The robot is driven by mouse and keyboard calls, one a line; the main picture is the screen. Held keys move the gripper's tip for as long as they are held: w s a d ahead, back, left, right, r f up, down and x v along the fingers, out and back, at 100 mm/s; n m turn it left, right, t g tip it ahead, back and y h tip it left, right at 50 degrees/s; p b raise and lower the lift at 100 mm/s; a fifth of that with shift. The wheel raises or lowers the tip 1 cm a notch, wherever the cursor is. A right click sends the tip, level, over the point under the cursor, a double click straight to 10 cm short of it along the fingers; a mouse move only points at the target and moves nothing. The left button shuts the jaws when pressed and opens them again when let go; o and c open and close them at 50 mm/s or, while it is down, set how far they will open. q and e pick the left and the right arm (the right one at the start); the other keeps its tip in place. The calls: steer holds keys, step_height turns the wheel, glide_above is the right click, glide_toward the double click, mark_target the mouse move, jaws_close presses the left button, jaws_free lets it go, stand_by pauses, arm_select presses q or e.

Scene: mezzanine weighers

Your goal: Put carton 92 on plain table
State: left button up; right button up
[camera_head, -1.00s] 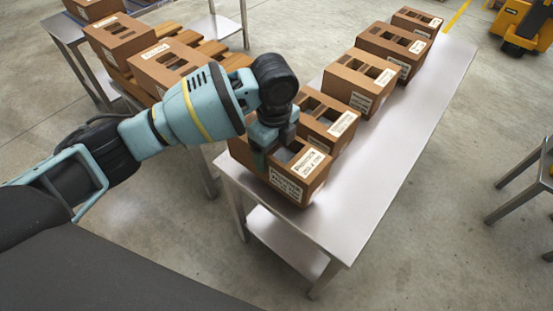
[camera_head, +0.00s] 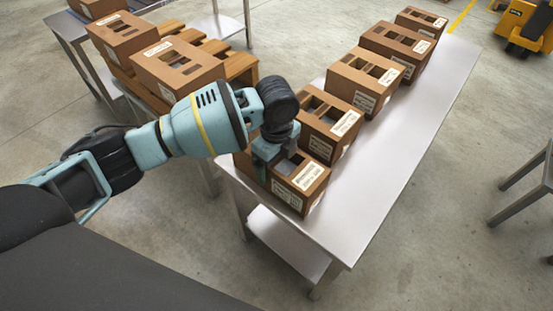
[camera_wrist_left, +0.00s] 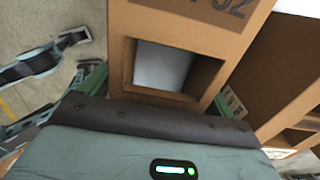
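The carton in my left gripper (camera_head: 268,160) is a brown box (camera_head: 292,207) with top openings and a white label. It is at the near end of the metal table (camera_head: 385,190), low over or on its top; I cannot tell which. The left gripper's fingers are against both sides of the carton. The label is too small to read. My right gripper is not in view.
More labelled cartons (camera_head: 331,125) stand in a row behind it along the metal table's left side; the right strip is bare. Cartons (camera_head: 178,65) also sit on a wooden pallet (camera_head: 240,65) at the upper left. A stool-like frame (camera_head: 515,195) and a yellow vehicle (camera_head: 525,22) are at right.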

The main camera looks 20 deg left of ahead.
arm_select(q)
steer(key=shift+o, duration=0.9)
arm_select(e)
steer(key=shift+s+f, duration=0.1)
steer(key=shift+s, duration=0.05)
arm_select(q)
steer(key=shift+r, duration=0.1)
step_height(320, 180, up, 11)
steer(key=shift+f+p, duration=0.1)
steer(key=shift+p, duration=0.8)
steer(key=shift+r, duration=0.7)
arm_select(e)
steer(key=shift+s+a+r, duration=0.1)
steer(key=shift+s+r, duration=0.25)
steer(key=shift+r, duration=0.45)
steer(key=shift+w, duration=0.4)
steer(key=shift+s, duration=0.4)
